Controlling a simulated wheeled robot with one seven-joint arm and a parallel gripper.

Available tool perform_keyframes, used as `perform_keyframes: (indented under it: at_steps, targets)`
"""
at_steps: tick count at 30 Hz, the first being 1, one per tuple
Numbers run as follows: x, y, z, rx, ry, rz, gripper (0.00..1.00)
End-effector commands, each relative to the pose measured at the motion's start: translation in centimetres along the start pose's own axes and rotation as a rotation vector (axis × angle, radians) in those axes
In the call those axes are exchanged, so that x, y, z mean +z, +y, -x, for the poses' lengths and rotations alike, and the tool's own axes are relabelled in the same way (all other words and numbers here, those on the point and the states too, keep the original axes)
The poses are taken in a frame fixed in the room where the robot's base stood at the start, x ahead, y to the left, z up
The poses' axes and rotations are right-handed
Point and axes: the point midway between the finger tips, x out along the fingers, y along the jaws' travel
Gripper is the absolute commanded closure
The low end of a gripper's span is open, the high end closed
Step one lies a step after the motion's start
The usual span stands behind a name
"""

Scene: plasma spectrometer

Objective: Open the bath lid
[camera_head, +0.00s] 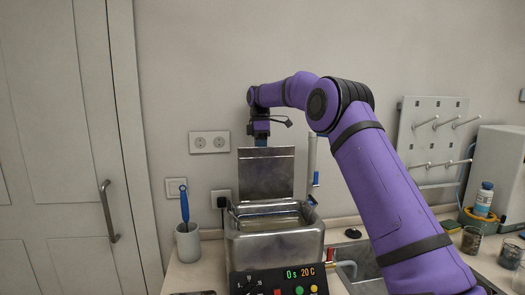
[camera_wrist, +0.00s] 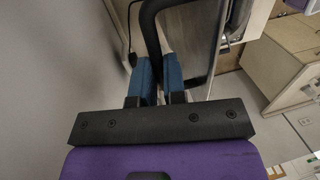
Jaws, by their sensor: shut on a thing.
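The metal water bath (camera_head: 275,248) stands on the counter, with its control panel (camera_head: 277,282) facing me and its inside partly visible. The bath lid (camera_head: 266,178) stands about upright at the back of the bath. My gripper (camera_head: 261,141) is at the top edge of the lid, mostly hidden behind it and my wrist. In the wrist view my blue fingertips (camera_wrist: 160,68) are shut on the black lid handle (camera_wrist: 150,22), beside the lid's metal face (camera_wrist: 194,35).
A white holder (camera_head: 187,242) with a blue-handled tool stands left of the bath. Wall sockets (camera_head: 210,142) are behind it. A sink, a peg rack (camera_head: 432,130), a bottle (camera_head: 484,199) and dark beakers (camera_head: 471,240) are to the right.

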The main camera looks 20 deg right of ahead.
Motion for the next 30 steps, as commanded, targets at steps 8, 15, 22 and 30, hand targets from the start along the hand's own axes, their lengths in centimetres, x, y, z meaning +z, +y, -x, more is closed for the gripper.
perform_keyframes:
  at_steps: [8,15,22,30]
  targets:
    - [0.0,1.6,-0.9,-0.014,-0.004,0.0,1.0]
    - [0.0,1.7,-0.9,-0.016,-0.004,0.0,1.0]
    - [0.0,1.7,-0.9,-0.017,-0.004,0.0,1.0]
    - [0.0,1.7,-0.6,-0.01,-0.002,0.0,0.63]
